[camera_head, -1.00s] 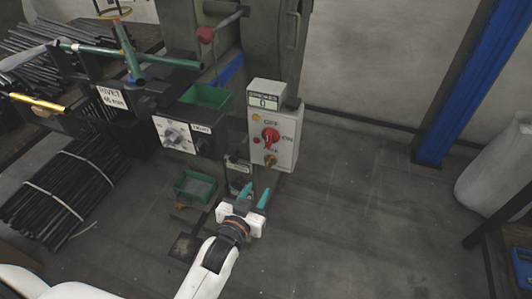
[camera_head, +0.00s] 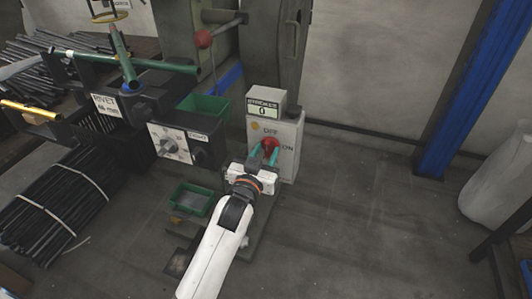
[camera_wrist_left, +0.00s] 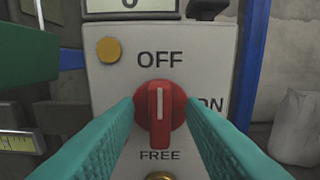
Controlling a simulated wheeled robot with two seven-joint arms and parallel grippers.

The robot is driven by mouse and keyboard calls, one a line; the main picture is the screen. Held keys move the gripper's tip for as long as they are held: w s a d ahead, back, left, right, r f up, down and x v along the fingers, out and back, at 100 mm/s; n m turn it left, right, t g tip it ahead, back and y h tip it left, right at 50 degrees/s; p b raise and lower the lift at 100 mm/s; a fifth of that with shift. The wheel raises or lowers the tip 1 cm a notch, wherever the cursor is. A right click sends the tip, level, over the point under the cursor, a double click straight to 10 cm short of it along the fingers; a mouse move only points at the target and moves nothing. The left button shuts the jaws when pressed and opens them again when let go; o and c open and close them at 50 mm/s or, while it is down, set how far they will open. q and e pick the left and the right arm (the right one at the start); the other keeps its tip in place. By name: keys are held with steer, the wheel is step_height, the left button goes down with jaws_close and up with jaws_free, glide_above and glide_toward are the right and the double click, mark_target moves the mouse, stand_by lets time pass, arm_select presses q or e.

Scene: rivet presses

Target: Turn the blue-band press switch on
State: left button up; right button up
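The red rotary switch (camera_head: 269,145) is on the front of a pale control box (camera_head: 289,150) on the press. In the left wrist view the red switch (camera_wrist_left: 160,112) has its white mark upright, pointing at OFF. ON is printed to its right, partly hidden by a finger, and FREE below it. My left gripper (camera_head: 264,156) is at the box front. Its teal fingers are open, one on each side of the switch, as the left wrist view (camera_wrist_left: 161,122) shows. I cannot tell whether they touch it. My right gripper is not in view.
A counter (camera_head: 264,109) reading 0 tops the box, with an amber lamp (camera_wrist_left: 109,50) below it. Another panel with a dial (camera_head: 170,145) stands to the left, near green bins (camera_head: 190,200). A blue post (camera_head: 465,100) is at the right. Floor right of the box is clear.

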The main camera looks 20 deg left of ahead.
arm_select(q)
steer(key=shift+w, duration=0.45)
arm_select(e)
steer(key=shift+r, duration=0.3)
arm_select(q)
steer(key=shift+c, duration=0.4)
jaws_close()
